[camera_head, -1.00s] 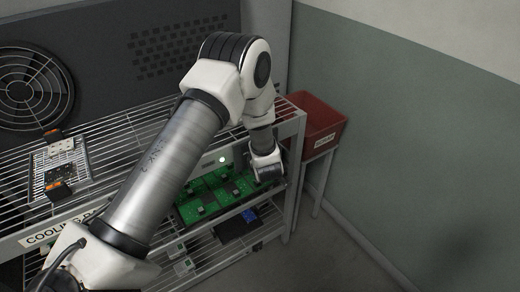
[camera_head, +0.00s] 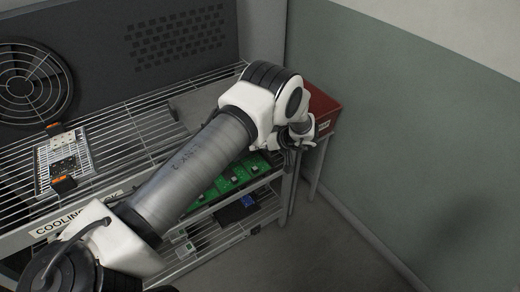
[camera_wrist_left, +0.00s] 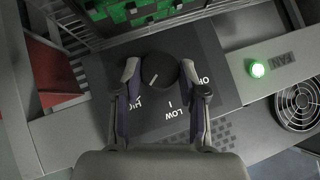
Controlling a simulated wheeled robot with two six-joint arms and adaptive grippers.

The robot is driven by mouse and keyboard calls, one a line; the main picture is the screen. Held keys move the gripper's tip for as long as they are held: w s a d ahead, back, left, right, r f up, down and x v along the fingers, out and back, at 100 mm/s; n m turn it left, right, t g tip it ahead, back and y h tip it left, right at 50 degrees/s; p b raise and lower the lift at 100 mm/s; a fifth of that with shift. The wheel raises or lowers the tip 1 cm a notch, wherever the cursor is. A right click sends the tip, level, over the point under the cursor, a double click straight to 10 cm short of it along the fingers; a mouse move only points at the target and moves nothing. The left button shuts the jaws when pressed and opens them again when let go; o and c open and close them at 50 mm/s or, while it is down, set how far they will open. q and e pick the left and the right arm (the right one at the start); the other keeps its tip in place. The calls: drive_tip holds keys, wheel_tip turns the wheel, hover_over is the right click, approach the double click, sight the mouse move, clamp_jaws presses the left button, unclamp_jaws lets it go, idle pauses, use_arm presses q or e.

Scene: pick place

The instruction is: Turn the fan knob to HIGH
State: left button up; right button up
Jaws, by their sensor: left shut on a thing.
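In the left wrist view, the round black fan knob (camera_wrist_left: 161,68) sits on a dark panel (camera_wrist_left: 225,95) lettered OFF, LOW and a partly hidden HIGH. A short light mark on the knob points to the lower left, on the HIGH side. My left gripper (camera_wrist_left: 160,75) has one finger on each side of the knob and is shut on it. A lit green lamp (camera_wrist_left: 257,69) beside a FAN label is right of the panel. In the head view, my left gripper (camera_head: 292,150) is small at the rack's right end, and the knob is hidden there. My right gripper is not in view.
The wire cooling rack (camera_head: 110,125) carries a small board fixture (camera_head: 62,160) on top and green circuit boards (camera_head: 235,178) below. A red bin (camera_head: 326,108) stands at its right end. A large fan (camera_head: 30,85) is behind. Floor to the right is clear.

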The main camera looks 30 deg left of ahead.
use_arm(q)
drive_tip(key=shift+w+m+g+y+b, duration=0.2)
drive_tip(key=shift+m+g+y+b, duration=0.15)
drive_tip(key=shift+g+b, duration=0.5)
drive_tip(key=shift+r, duration=0.1)
drive_tip(key=o, duration=1)
drive_tip(key=shift+o, duration=0.7)
drive_tip(key=shift+a, duration=0.1)
drive_tip(key=s+v, duration=0.1)
drive_tip(key=v, duration=1)
drive_tip(key=shift+w+d+r, duration=0.2)
drive_tip(key=shift+w+d, duration=0.2)
drive_tip(key=shift+w, duration=0.05)
